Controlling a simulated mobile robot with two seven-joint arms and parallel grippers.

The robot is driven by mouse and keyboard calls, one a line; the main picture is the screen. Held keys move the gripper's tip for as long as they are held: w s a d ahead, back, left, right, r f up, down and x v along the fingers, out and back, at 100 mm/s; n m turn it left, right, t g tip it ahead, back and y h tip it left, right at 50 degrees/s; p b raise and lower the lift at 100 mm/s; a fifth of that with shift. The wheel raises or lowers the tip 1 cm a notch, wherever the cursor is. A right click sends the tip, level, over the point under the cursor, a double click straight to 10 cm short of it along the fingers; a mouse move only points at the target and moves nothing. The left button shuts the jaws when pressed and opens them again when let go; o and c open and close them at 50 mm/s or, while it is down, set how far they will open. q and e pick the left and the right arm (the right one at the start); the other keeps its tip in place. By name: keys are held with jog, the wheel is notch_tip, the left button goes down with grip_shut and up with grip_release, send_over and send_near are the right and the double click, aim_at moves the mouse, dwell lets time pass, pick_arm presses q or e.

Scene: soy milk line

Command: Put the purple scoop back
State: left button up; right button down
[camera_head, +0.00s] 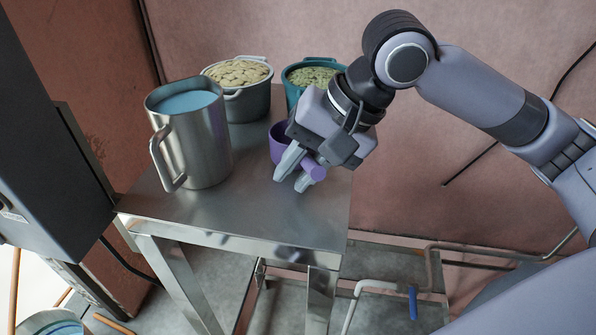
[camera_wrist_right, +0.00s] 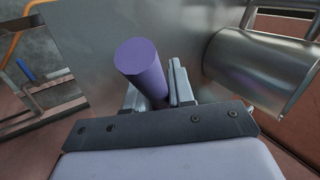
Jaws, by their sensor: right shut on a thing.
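The purple scoop (camera_head: 279,143) is at the right part of the steel table, its cup partly hidden behind my right gripper. My right gripper (camera_head: 292,173) points down and is shut on the scoop's handle, whose end sticks out past the fingers toward the front. In the right wrist view the round purple handle (camera_wrist_right: 140,62) stands between the fingers (camera_wrist_right: 158,92). I cannot tell whether the scoop touches the table top. My left gripper is not in view.
The steel table (camera_head: 240,215) is clear at its front. A steel jug (camera_head: 205,140) of bluish liquid stands left of the gripper. Behind are a grey pot (camera_head: 250,104) of pale beans and a teal pot (camera_head: 291,93) of greenish ones. Pipes (camera_head: 390,285) run low at right.

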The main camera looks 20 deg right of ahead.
jog(key=shift+f, duration=0.25)
jog(key=c, duration=1)
grip_release()
jog(key=shift+f, duration=0.15)
jog(key=shift+o, duration=0.2)
jog(key=p+v, duration=0.1)
jog(key=v, duration=1.1)
jog(key=shift+r, duration=0.2)
